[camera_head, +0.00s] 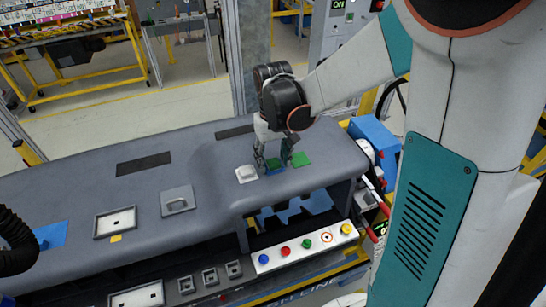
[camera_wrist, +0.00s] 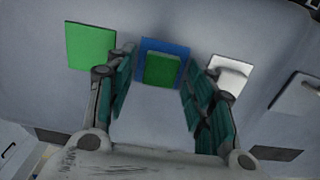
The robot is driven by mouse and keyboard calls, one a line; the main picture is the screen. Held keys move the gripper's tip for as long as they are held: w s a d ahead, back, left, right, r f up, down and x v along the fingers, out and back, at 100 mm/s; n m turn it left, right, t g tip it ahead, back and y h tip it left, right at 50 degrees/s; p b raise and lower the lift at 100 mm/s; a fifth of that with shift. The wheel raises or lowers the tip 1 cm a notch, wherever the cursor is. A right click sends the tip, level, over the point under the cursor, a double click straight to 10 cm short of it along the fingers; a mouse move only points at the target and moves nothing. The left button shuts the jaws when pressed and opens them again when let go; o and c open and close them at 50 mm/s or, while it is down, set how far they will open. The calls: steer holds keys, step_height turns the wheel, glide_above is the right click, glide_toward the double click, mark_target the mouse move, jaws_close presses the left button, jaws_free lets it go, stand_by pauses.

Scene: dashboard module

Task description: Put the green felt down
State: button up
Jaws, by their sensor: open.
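In the wrist view, a thick, darker green block-like piece (camera_wrist: 161,70) lies over a blue square (camera_wrist: 178,46), between my fingers, with a gap to each finger. My gripper (camera_wrist: 159,90) is open and pointed down at it. A brighter flat green square (camera_wrist: 90,46) lies left of the gripper; I cannot tell which green piece is the felt. In the head view, my gripper (camera_head: 278,162) is low over the right end of the grey dashboard (camera_head: 222,148). The bright green square (camera_head: 302,159) is right of it, and the piece between the fingers is partly hidden.
A white square part (camera_head: 246,174) sits close left of my gripper. Farther left are a grey recessed part (camera_head: 178,201) and a framed plate (camera_head: 115,222). A panel with coloured buttons (camera_head: 305,246) is in front. A blue box (camera_head: 375,135) stands at the right.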

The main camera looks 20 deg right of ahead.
mark_target(273, 162)
steer(key=shift+r, duration=0.15)
step_height(273, 162, up, 12)
steer(key=f, duration=0.1)
steer(key=s+r+t, duration=0.2)
steer(key=s+t, duration=0.5)
steer(key=s, duration=0.8)
steer(key=shift+s+r, duration=0.2)
steer(key=shift+r, duration=0.1)
steer(key=shift+f, duration=0.1)
step_height(273, 162, down, 25)
steer(key=b, duration=2.4)
steer(key=shift+b, duration=0.4)
